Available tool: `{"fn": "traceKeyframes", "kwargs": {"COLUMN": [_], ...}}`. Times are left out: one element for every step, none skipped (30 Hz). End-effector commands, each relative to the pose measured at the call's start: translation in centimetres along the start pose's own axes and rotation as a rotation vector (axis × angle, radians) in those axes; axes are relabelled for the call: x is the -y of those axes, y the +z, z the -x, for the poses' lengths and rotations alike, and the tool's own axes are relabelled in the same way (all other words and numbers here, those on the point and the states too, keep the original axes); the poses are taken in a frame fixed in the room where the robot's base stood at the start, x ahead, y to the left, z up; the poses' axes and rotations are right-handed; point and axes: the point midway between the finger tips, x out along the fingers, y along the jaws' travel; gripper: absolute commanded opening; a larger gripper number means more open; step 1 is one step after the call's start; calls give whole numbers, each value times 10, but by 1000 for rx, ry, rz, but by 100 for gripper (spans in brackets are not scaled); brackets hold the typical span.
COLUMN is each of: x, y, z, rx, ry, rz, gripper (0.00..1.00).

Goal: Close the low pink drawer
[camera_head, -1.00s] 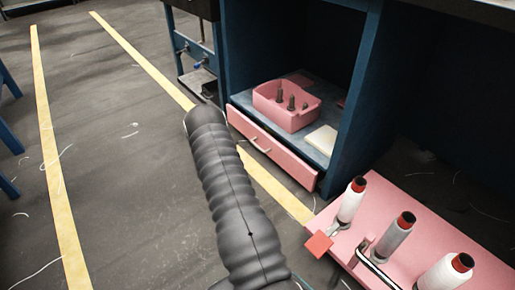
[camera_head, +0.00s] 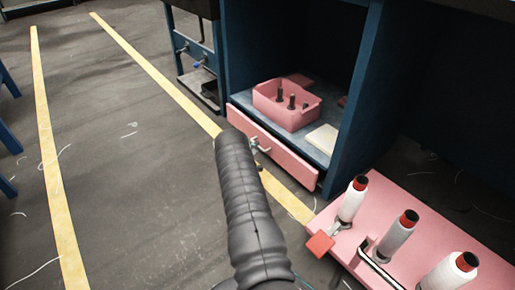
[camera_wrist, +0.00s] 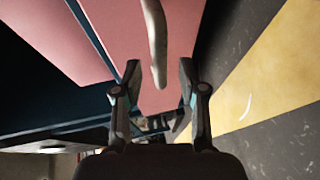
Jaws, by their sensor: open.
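The low pink drawer (camera_head: 292,158) is at the bottom of the blue cabinet in the head view. Its front seems to stand slightly out from the cabinet; how far is hard to tell. My arm reaches up to it and hides part of the drawer's left half. In the wrist view my gripper (camera_wrist: 160,76) is open, with one finger on each side of the pale drawer handle (camera_wrist: 156,40). Pink drawer front (camera_wrist: 183,30) shows behind the handle. Whether the fingers touch the handle cannot be told.
A pink bin (camera_head: 287,107) with dark spindles and a pale block (camera_head: 322,138) sit on the shelf above the drawer. A pink cart (camera_head: 420,215) with several thread cones stands at the right. The floor left of the yellow line (camera_head: 160,78) is mostly clear.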

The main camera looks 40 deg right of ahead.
Motion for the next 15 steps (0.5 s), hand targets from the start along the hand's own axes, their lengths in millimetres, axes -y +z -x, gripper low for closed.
{"fn": "traceKeyframes", "kwargs": {"x": [2,2,2,1,1,1,1,1,1,1,0,0,0,0,0], "y": [1,1,0,0,0,0,0,0,0,0,0,0,0,0,0], "z": [-9,-12,-17,-20,-23,-26,-28,-29,-31,-32,-32,-33,-33,-33,-33], "rx": [1,1,0,0,1,1,0,0,0,-1,-1,-1,-1,-1,-1], "ry": [2,1,1,0,1,1,1,0,0,0,0,0,0,-1,-1], "rz": [-2,-1,-1,-1,-1,-2,-1,0,0,1,1,1,1,1,1], "gripper": [41,41,41,41,41,41,41,41,41,41,41,41,41,41,41]}}
